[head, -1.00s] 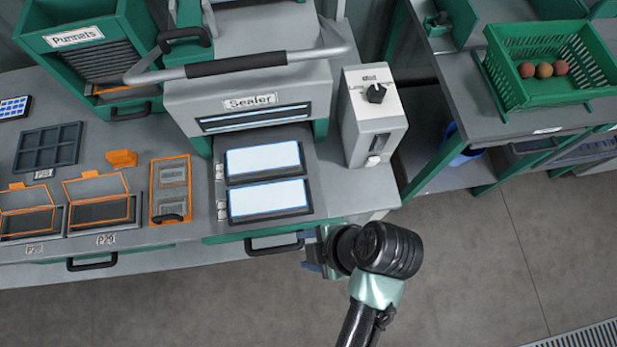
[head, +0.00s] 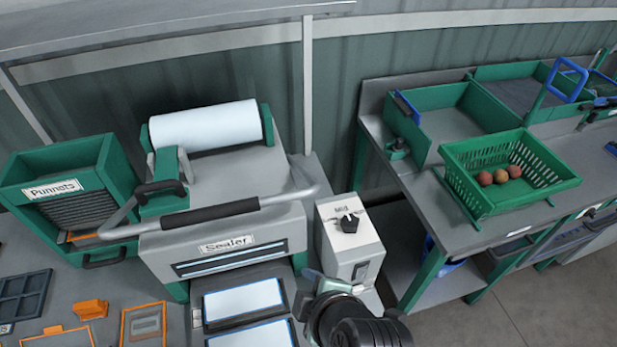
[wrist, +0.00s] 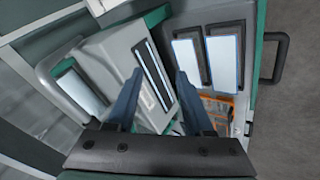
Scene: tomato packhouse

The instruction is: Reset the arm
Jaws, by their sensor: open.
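My gripper (wrist: 158,76) is open and empty; its two blue-grey fingers stand apart in the wrist view, with the sealer and its tray seen beyond them. In the head view my wrist and gripper are at the bottom centre, in front of the dial box and right of the sealer's tray. The fingertips are hard to make out there. The grey sealer (head: 270,222) has its long handle across the front, and its tray with two white, blue-edged panels (head: 243,299) is out below.
A white dial box (head: 352,237) stands close by my gripper. A green punnet dispenser (head: 52,188) and orange frames (head: 143,323) are at left. At right, a green crate (head: 478,193) holds three reddish tomatoes on another bench. Open floor (head: 560,305) lies at lower right.

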